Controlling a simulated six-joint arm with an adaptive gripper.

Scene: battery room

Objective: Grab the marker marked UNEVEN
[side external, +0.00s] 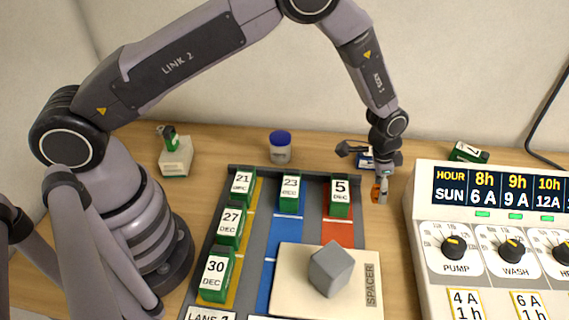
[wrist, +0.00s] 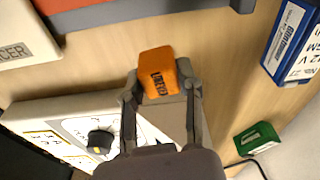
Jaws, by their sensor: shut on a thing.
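A small orange marker block (wrist: 158,72) with dark lettering on one face sits between my fingertips in the wrist view. The lettering is too small to read surely. My gripper (wrist: 163,88) is shut on it, one finger on each side. In the side view my gripper (side external: 381,178) points down to the right of the lane tray, and the orange marker (side external: 376,193) shows at its fingertips, low over the wooden table. I cannot tell whether the marker touches the table.
The lane tray (side external: 262,172) holds several green dated blocks and a SPACER plate (side external: 285,290) bearing a grey cube (side external: 331,268). A control panel (side external: 425,215) stands right. A blue-labelled battery (wrist: 290,42) is near my gripper. A green block (side external: 468,152) and a blue-lidded jar (side external: 280,147) stand behind.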

